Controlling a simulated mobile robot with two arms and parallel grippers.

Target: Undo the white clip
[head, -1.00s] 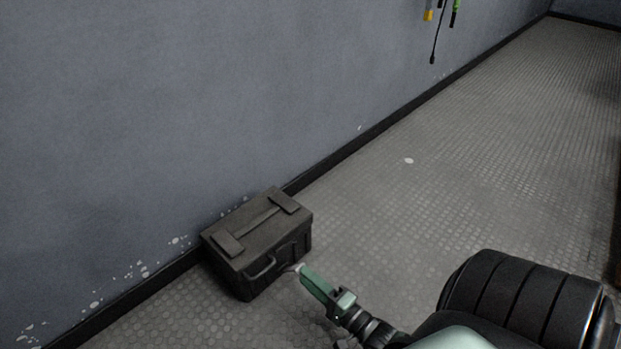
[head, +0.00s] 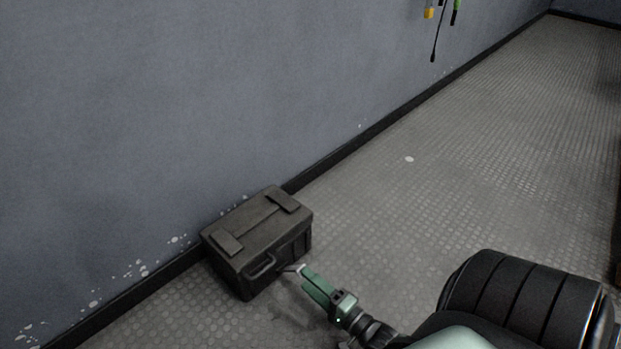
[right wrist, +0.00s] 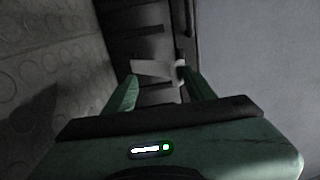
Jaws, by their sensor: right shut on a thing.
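A dark toolbox-like case (head: 258,228) stands on the floor against the wall in the head view. The small white clip (head: 299,267) shows at the case's right side, by the green fingertips. In the right wrist view the white clip (right wrist: 153,68) is a pale flat piece lying between the two fingertips. My right gripper (head: 306,275) is shut on the white clip, its fingers held apart by it. The right gripper also shows in the right wrist view (right wrist: 158,76), close to the dark ribbed case side. My left gripper is not in view.
The grey wall (head: 150,110) is right behind the case. Studded floor (head: 450,180) is clear to the right. Yellow and green-handled items (head: 440,15) hang on the wall at the top.

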